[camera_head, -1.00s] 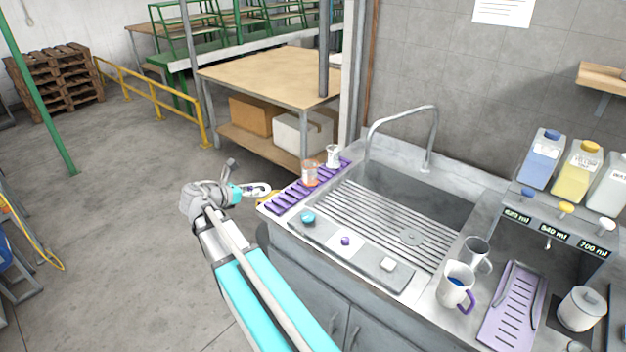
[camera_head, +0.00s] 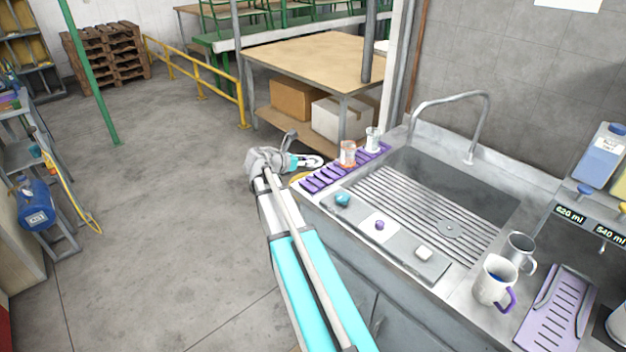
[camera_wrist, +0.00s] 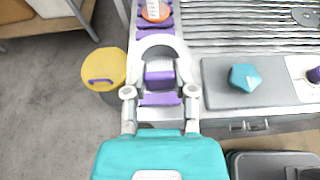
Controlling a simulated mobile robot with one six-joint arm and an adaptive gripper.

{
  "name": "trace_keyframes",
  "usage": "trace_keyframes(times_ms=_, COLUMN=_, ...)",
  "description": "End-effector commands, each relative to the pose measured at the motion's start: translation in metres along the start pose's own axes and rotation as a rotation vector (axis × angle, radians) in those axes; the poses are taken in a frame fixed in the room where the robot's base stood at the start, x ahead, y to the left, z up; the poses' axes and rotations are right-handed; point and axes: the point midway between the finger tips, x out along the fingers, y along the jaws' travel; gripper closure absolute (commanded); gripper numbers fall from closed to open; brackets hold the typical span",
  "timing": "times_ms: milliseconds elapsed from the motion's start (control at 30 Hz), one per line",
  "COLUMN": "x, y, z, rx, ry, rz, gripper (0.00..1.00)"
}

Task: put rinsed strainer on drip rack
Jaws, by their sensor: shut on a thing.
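The purple slatted drip rack (camera_head: 318,181) lies along the left edge of the sink counter; its slats also show in the wrist view (camera_wrist: 158,99). My gripper (camera_head: 311,162) is just off the rack's near left end, above the yellow-lidded bin. In the wrist view my gripper (camera_wrist: 157,60) is shut on a pale ring-shaped thing (camera_wrist: 156,39); I cannot tell for sure that it is the strainer. An orange-tinted clear cup (camera_head: 348,153) and a clear white-topped vessel (camera_head: 373,139) stand upright on the rack's far part.
A bin with a yellow lid (camera_wrist: 104,69) stands beside the counter. A grey strip (camera_head: 401,247) at the sink's front holds a teal knob (camera_head: 342,199), a purple one and a white block. A purple-handled mug (camera_head: 494,283) and a metal mug (camera_head: 519,252) stand right.

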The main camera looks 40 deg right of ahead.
Motion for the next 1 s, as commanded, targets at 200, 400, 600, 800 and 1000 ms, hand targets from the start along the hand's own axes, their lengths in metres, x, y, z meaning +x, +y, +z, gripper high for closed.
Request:
trace_keyframes(times_ms=200, x=0.026, y=0.006, z=-0.018, rx=0.001, ry=0.0, rz=-0.001, gripper=1.0)
trace_keyframes(times_ms=400, x=0.042, y=0.009, z=-0.025, rx=0.001, ry=0.0, rz=-0.001, gripper=1.0)
trace_keyframes(times_ms=600, x=0.046, y=0.009, z=-0.026, rx=0.0, ry=0.0, rz=-0.001, gripper=1.0)
trace_keyframes(times_ms=800, x=0.045, y=0.009, z=-0.025, rx=0.001, ry=0.0, rz=-0.001, gripper=1.0)
trace_keyframes(times_ms=1000, x=0.049, y=0.01, z=-0.028, rx=0.001, ry=0.0, rz=-0.002, gripper=1.0)
